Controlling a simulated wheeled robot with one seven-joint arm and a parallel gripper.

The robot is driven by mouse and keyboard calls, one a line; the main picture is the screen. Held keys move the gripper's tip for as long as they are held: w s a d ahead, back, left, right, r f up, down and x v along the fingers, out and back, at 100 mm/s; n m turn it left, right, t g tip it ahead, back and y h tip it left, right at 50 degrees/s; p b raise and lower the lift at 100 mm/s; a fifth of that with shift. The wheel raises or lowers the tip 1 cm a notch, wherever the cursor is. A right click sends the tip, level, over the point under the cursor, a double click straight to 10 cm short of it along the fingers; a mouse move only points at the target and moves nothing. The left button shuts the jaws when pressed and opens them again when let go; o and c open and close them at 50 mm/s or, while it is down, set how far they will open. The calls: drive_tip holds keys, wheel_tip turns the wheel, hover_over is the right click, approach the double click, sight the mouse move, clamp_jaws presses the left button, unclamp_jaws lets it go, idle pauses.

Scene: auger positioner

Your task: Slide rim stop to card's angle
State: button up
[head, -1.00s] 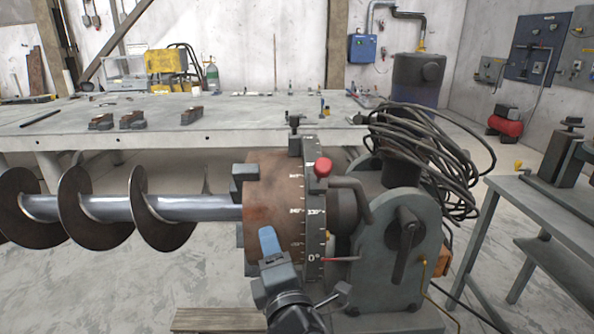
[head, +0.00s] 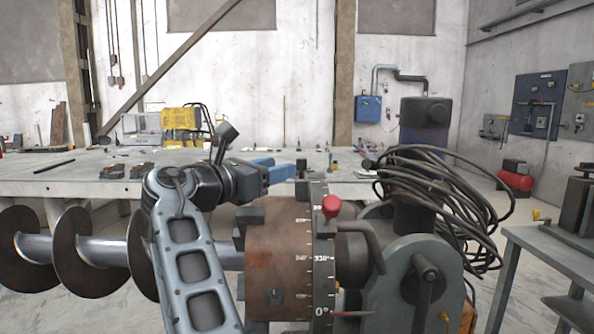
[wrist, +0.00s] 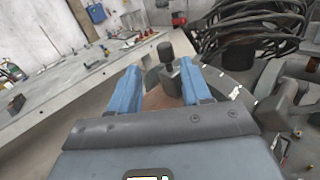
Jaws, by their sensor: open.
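The rim stop (head: 302,186) is a small dark clamp at the top of the graduated rim (head: 322,262). In the wrist view, the rim stop's round black knob and block (wrist: 168,66) stand ahead of and between my blue fingers. My gripper (head: 283,168) is above the brown drum and close to the stop in the head view; it is open in the wrist view (wrist: 160,72). I cannot tell whether a finger touches the stop. The red pointer (head: 352,313) is beside the 0° mark at the rim's lower front. I cannot make out the angle card.
A red-knobbed lever (head: 330,206) stands just right of the rim. A coiled black cable (head: 440,190) hangs at the right, by the grey housing (head: 400,270). The auger screw (head: 85,250) extends left. A long workbench (head: 80,178) stands behind.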

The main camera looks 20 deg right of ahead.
sight(298, 163)
drive_tip(key=shift+r+g, duration=0.1)
drive_tip(key=shift+g, duration=0.4)
drive_tip(key=shift+d+r, duration=0.1)
drive_tip(key=shift+d, duration=0.15)
drive_tip(key=shift+x, duration=3.7)
drive_tip(key=shift+s, duration=0.1)
clamp_jaws()
